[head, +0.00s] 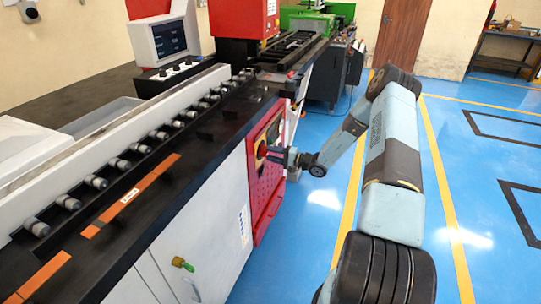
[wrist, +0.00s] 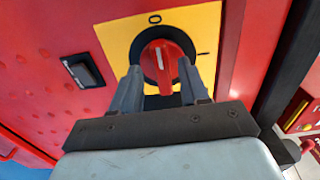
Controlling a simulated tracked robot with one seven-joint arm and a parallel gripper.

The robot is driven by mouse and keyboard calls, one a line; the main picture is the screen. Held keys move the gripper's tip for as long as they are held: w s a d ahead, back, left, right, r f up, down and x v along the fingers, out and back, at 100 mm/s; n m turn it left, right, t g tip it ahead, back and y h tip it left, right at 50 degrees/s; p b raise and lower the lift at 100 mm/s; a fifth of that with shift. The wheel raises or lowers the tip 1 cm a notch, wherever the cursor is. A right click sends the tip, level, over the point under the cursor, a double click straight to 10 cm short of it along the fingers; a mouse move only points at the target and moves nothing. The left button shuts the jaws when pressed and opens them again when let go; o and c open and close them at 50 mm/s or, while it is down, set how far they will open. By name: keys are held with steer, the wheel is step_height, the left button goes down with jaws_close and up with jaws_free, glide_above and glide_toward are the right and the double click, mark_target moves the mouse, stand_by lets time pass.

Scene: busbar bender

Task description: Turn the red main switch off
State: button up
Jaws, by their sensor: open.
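The red main switch knob (wrist: 163,65) sits on a black disc on a yellow plate (wrist: 118,36) in the wrist view. A white line on the knob points up in that view. A small mark stands above the knob and another to its right; the upper one looks round. My gripper (wrist: 160,76) is open, with one finger on each side of the knob's lower part. I cannot tell whether the fingers touch it. In the head view my gripper (head: 275,154) is at the switch (head: 262,149) on the red panel (head: 266,178), partly covering it.
A black rocker switch (wrist: 83,71) is left of the yellow plate. A dark bar (wrist: 291,60) runs along the right side of the wrist view. The black machine bed (head: 190,145) overhangs above the red panel. A green-tagged key (head: 182,264) sticks out of the white cabinet door. Blue floor (head: 310,220) is clear beside the machine.

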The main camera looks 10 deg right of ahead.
steer(key=v, duration=1.2)
steer(key=shift+s+d, duration=0.2)
steer(key=shift+d, duration=0.15)
steer(key=shift+f, duration=0.1)
steer(key=s+a+r+n+g+h, duration=0.25)
steer(key=s+a+r, duration=0.2)
steer(key=r, duration=0.45)
steer(key=s+a+r+n+g+h, duration=0.2)
steer(key=s+a+r+g, duration=0.25)
steer(key=r, duration=0.45)
steer(key=s+a+r+n+g+h, duration=0.2)
steer(key=s+a+r+n+g, duration=0.15)
steer(key=s+r, duration=0.45)
steer(key=s+r+t+h, duration=0.2)
steer(key=s+r+h, duration=0.2)
steer(key=s+r, duration=0.4)
steer(key=s+r+m+t+h, duration=0.1)
steer(key=s+r+t+h, duration=0.2)
steer(key=s+r, duration=0.6)
steer(key=s+h, duration=0.1)
steer(key=s, duration=0.5)
steer(key=shift+d+r, duration=0.2)
steer(key=shift+d, duration=0.15)
